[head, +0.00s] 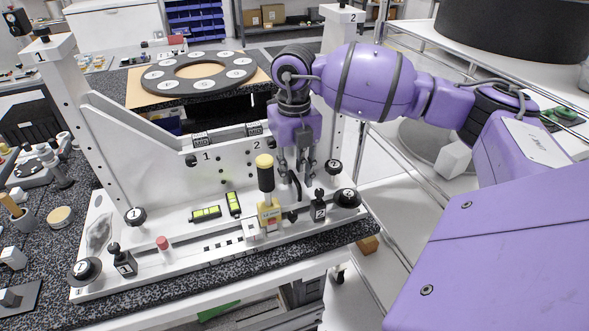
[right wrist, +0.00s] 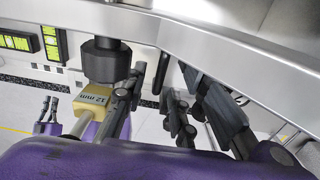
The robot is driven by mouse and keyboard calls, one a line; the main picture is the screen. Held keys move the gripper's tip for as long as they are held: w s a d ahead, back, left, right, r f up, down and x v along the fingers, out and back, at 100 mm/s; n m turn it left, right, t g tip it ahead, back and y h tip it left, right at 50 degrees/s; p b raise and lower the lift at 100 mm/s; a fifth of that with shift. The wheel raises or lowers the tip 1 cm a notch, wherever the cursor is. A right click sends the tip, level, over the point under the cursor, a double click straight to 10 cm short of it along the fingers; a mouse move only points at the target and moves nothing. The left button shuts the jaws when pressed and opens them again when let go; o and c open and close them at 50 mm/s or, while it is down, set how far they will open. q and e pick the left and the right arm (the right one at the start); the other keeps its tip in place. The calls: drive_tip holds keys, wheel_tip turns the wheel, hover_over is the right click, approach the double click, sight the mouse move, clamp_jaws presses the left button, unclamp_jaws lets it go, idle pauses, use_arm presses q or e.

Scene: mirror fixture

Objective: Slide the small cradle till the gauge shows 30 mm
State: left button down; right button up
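The white fixture (head: 205,255) has a long base plate with a slotted rail along its front. A small yellow piece (head: 269,213) sits on it, with a black cylinder (head: 266,180) topped in yellow above. In the right wrist view a yellow block (right wrist: 90,100) under the black cylinder (right wrist: 106,60) is marked 12 mm. I cannot tell for certain which part is the small cradle. My right gripper (head: 300,172) points down just right of the black cylinder. Its dark fingers (right wrist: 172,112) are apart, and I see nothing held between them.
Two green levels (head: 206,213) lie on the plate. Black knobs stand at its left end (head: 86,270) and right end (head: 347,198). Numbered posts (head: 62,85) rise at both sides. A dark ring (head: 198,72) with white discs lies behind. A silver bar (right wrist: 210,45) crosses close above my fingers.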

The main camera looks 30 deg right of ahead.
clamp_jaws()
drive_tip(key=shift+w+a, duration=0.3)
drive_tip(key=shift+a, duration=0.65)
unclamp_jaws()
drive_tip(key=shift+d, duration=0.1)
drive_tip(key=shift+r, duration=0.1)
wheel_tip(320, 180, up, 12)
